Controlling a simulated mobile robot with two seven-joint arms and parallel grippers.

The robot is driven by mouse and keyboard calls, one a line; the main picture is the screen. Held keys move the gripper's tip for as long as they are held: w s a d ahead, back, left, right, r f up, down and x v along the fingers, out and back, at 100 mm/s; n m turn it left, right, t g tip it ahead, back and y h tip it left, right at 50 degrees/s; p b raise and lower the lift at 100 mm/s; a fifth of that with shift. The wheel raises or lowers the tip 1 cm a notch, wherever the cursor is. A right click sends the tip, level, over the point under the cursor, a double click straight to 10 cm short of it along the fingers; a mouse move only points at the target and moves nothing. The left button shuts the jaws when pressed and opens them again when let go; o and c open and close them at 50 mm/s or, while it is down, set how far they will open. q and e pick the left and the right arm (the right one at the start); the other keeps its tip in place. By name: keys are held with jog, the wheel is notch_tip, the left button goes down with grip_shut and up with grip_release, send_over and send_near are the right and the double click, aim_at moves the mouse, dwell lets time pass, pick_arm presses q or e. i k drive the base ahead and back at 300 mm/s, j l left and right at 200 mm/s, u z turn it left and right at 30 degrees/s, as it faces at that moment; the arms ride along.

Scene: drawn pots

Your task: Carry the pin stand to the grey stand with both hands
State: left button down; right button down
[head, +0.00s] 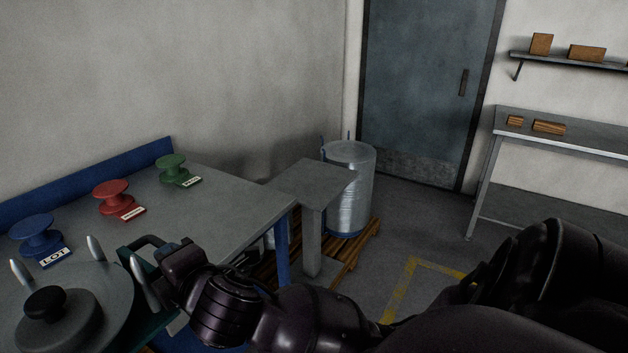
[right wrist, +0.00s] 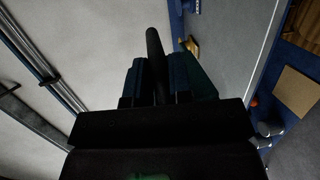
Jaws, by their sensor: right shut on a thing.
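The pin stand (head: 105,285) is at the lower left of the head view. It has a round grey plate with pale upright pins, a black knob on a grey disc, and a dark green handle (head: 137,246) on its right side. My right gripper (head: 160,254) is shut on this handle. In the right wrist view its fingers (right wrist: 158,80) close around a dark bar. The grey stand (head: 316,183), a square top on a single post, is beyond the bench's right end. Its top looks empty. My left gripper is not in view, and the pin stand's left side is cut off.
The grey bench (head: 225,205) bears blue (head: 36,232), red (head: 112,196) and green (head: 172,168) spools with labels along its back. A wrapped drum (head: 347,190) on a wooden pallet (head: 362,248) is close behind the grey stand. Floor to the right is open.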

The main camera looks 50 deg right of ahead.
aim_at(312, 179)
jog(key=l, duration=2.8)
